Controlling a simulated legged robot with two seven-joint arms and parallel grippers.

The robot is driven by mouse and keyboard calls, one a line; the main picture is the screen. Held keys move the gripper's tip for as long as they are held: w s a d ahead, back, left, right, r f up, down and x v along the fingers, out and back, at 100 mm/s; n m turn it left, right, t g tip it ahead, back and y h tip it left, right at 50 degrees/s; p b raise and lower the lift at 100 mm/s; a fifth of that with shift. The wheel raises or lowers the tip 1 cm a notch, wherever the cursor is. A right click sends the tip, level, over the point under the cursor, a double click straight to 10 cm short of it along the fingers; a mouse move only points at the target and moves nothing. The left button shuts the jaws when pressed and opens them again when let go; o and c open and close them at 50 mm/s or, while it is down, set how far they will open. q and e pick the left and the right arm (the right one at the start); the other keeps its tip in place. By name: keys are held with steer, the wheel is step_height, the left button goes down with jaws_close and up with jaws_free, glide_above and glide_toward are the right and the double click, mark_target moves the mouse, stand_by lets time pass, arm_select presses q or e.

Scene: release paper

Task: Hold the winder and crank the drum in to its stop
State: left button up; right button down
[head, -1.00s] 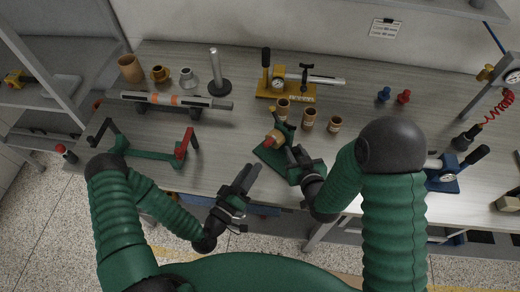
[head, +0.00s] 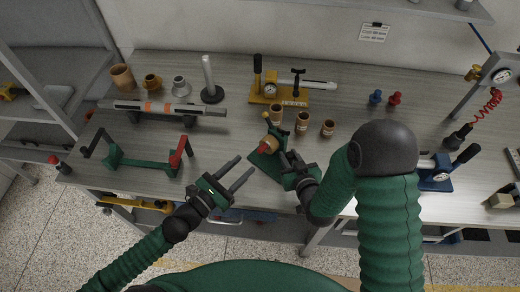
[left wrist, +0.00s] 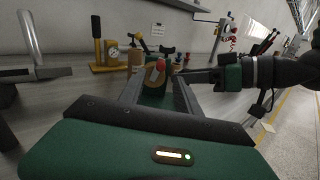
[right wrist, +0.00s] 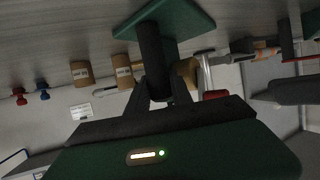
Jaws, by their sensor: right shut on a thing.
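In the left wrist view the winder's drum (left wrist: 153,78) and red tip (left wrist: 160,65) show between and beyond the open fingers. My right gripper partly hides the winder.
A green stand with red and black uprights (head: 145,162) is at the left. Several tan cups (head: 303,122) stand just behind the winder, and a yellow gauge fixture (head: 280,95) behind them. A blue-based tool (head: 435,180) lies right of my right arm.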

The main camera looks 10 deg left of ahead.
mark_target(260, 151)
arm_select(q)
steer(key=x, duration=0.8)
steer(key=shift+w+d, duration=0.2)
steer(key=shift+w, duration=0.15)
steer(key=shift+c, duration=0.4)
jaws_close()
